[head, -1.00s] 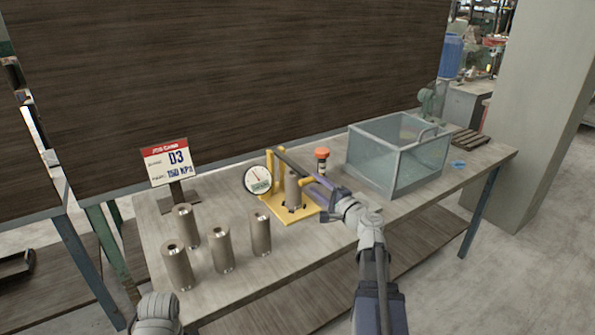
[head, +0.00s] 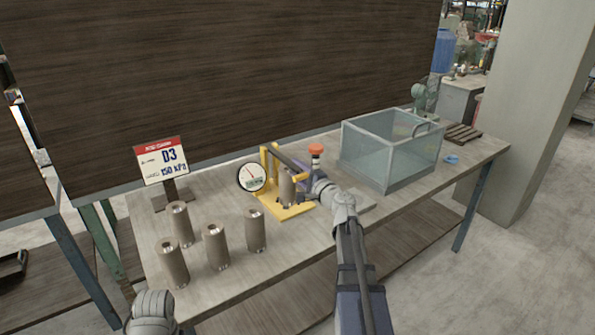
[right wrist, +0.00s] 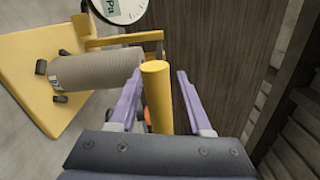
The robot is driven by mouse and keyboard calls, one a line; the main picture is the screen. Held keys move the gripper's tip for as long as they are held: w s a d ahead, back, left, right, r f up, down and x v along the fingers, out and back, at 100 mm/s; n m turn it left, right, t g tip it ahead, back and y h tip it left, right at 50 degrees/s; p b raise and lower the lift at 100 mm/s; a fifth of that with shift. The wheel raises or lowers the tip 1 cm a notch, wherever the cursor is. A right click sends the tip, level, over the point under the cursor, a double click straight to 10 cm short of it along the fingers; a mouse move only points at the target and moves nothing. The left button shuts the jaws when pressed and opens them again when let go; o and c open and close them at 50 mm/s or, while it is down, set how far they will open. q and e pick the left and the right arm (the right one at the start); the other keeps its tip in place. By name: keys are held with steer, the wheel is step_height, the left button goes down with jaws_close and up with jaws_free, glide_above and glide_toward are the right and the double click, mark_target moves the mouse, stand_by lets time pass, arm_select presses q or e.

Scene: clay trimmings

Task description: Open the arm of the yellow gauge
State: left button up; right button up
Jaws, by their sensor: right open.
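In the right wrist view the cylinder (right wrist: 95,72) and yellow base (right wrist: 35,85) lie to the left. My right gripper (right wrist: 161,85) is open, with its purple fingers on either side of a yellow bar (right wrist: 157,95). Whether they touch it I cannot tell. In the head view this gripper (head: 304,181) is at the gauge's right side, partly hidden. My left gripper is out of view.
Several loose cylinders (head: 214,247) stand on the table left of the gauge, before a D3 sign (head: 162,161). A red-capped item (head: 316,151) stands behind the gauge. A clear box (head: 388,160) stands right. A dark board (head: 220,80) rises behind.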

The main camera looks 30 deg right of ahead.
jaws_close()
stand_by(1.4)
